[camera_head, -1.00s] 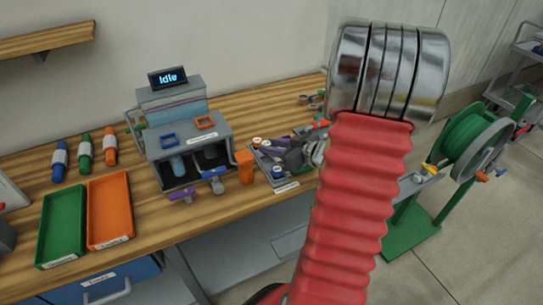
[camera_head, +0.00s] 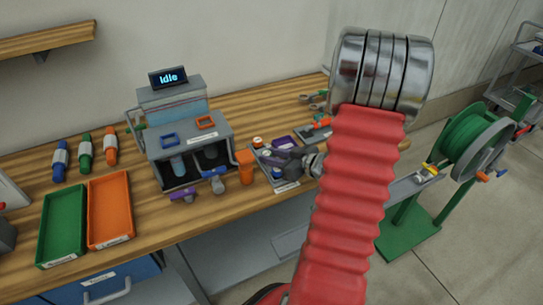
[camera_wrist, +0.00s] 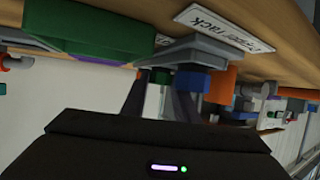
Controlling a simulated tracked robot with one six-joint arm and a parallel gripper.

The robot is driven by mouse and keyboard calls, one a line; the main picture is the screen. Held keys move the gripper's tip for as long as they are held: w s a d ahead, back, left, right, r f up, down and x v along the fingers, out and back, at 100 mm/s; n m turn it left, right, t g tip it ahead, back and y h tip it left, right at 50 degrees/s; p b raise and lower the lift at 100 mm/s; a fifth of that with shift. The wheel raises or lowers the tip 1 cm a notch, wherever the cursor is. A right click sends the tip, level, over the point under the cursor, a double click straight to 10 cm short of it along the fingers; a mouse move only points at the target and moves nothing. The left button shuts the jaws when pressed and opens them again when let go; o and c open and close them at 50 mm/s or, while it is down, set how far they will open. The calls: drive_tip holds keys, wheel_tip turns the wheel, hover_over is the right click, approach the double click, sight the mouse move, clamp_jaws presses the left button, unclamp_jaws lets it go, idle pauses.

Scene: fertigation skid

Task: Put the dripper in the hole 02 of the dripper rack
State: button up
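The dripper rack (camera_head: 287,187) is a small grey holder with a white label at the bench's front edge. Its label (camera_wrist: 225,30) shows tilted at the top of the wrist view. A blue-topped dripper (camera_head: 278,172) stands at the rack's front, and an orange-and-white one (camera_head: 257,142) at its back left. My gripper (camera_head: 283,158) is over the rack, close to the blue-topped dripper. In the wrist view its two dark fingers (camera_wrist: 160,102) stand apart with a light gap between them; blue parts (camera_wrist: 193,82) show beyond. The hole numbers cannot be read.
A green tray (camera_head: 63,228) and an orange tray (camera_head: 110,210) lie farther left. A green hose reel (camera_head: 475,145) stands at the right.

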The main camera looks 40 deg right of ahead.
drive_tip(key=o, duration=0.4)
drive_tip(key=shift+o, duration=0.2)
drive_tip(key=shift+r, duration=0.15)
drive_tip(key=v, duration=1.2)
idle(0.5)
